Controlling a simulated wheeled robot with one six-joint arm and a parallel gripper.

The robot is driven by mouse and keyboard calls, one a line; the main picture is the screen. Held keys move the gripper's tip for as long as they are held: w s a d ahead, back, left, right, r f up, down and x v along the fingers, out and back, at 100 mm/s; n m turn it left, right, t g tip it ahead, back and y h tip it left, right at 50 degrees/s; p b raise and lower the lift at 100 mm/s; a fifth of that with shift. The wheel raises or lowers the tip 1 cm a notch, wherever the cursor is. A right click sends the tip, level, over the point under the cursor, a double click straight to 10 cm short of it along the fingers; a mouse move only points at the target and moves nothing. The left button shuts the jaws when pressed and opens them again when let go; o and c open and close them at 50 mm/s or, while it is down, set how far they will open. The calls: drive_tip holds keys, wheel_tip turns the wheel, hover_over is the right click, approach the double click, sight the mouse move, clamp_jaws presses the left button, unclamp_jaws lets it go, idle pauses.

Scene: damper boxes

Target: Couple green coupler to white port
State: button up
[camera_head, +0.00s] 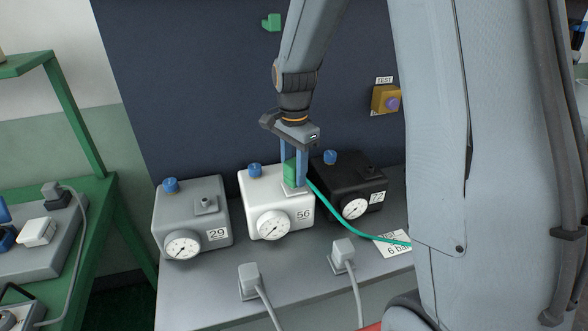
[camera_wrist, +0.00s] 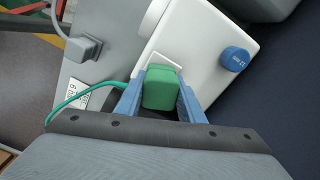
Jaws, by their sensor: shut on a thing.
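The green coupler (camera_head: 290,171) is held upright between the blue fingers of my gripper (camera_head: 294,180), with a green hose (camera_head: 345,229) running from it to the right. The coupler also shows in the wrist view (camera_wrist: 161,88), between both fingers (camera_wrist: 160,103). The white box (camera_head: 262,198), marked 56, has a gauge (camera_head: 272,225) and a blue knob (camera_head: 255,170). The coupler is over the port (camera_head: 297,190) on the right of its top. The port's pale base shows in the wrist view (camera_wrist: 160,60); whether the coupler is fully seated on it I cannot tell.
A grey box (camera_head: 193,217), marked 29, stands left of the white box and a black box (camera_head: 349,185), marked 72, stands right. Two grey plugs with cables (camera_head: 249,276) (camera_head: 343,251) are at the bench front. A yellow TEST button box (camera_head: 386,100) is on the dark wall.

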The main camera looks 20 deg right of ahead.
drive_tip(key=shift+f, duration=0.7)
idle(0.9)
drive_tip(key=o, duration=1.3)
drive_tip(key=shift+c, duration=0.2)
drive_tip(key=shift+r+b, duration=0.85)
drive_tip(key=shift+r, duration=3.05)
